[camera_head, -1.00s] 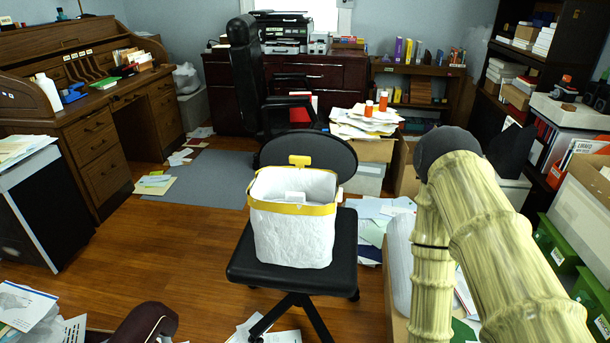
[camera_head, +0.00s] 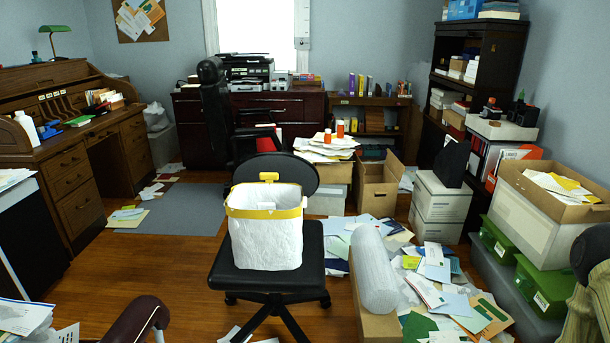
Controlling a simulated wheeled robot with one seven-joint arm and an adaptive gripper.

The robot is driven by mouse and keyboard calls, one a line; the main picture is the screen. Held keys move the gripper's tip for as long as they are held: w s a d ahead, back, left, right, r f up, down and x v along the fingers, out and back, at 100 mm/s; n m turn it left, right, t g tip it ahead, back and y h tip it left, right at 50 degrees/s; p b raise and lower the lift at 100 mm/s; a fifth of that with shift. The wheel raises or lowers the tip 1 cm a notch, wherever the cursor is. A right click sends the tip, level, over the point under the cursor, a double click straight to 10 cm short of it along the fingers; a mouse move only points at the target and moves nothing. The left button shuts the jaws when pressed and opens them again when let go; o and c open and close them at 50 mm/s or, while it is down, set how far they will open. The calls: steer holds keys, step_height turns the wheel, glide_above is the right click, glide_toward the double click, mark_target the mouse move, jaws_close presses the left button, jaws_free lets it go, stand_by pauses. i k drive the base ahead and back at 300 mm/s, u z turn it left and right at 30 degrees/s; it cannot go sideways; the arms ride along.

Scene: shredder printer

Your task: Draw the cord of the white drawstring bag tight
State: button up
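The white drawstring bag (camera_head: 264,238) stands upright on the seat of a black office chair (camera_head: 240,280) near the middle of the view. Its mouth is wide open, with a yellow band (camera_head: 264,213) around the rim. A yellow tab (camera_head: 269,177) sticks up at the back of the rim, against the chair's backrest. My gripper is not in view.
A white roll (camera_head: 374,270) lies on a box to the right of the chair, beside scattered papers (camera_head: 450,290). Green bins (camera_head: 541,284) and an open carton (camera_head: 535,215) stand at the right. A dark curved armrest (camera_head: 135,322) is at the front left. Wood floor (camera_head: 150,265) is clear left of the chair.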

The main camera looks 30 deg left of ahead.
mark_target(269, 177)
steer(key=z, duration=0.15)
steer(key=i, duration=0.65)
steer(key=u, duration=0.7)
steer(key=i, duration=0.65)
steer(key=u, duration=0.7)
